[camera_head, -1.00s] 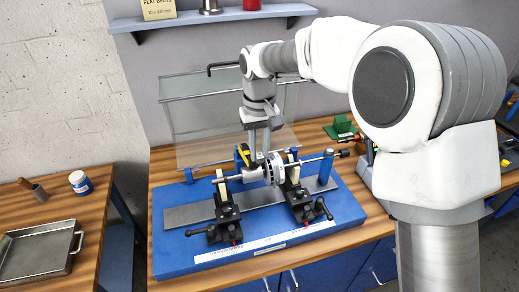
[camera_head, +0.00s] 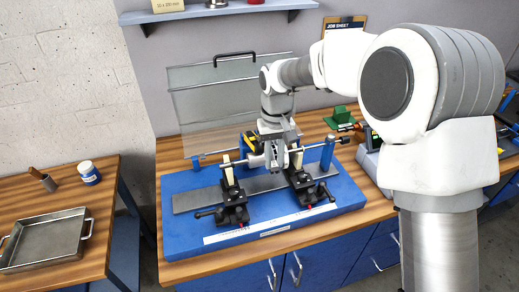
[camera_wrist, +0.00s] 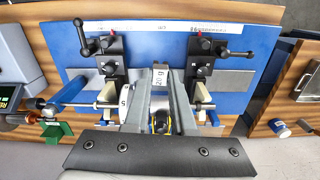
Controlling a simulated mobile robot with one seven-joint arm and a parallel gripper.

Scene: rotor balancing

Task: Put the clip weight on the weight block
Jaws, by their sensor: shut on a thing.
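My gripper (camera_wrist: 160,92) is shut on a small grey piece with a white "20 g" label, which I take to be the clip weight (camera_wrist: 159,76). In the head view, my gripper (camera_head: 273,164) points down over the balancing stand and hides most of the rotor and the weight. The white rotor disc (camera_wrist: 124,97), with a number on its rim, is just left of my fingers in the wrist view. I cannot tell whether the weight touches the rotor. I cannot make out the weight block in either view.
The blue stand base (camera_head: 185,235) carries two black supports (camera_head: 234,198) (camera_head: 305,186) with the shaft across them. A clear guard (camera_head: 225,90) stands behind. A green block (camera_head: 341,118) is at the back right. A metal tray (camera_head: 42,240) and white jar (camera_head: 88,172) are left.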

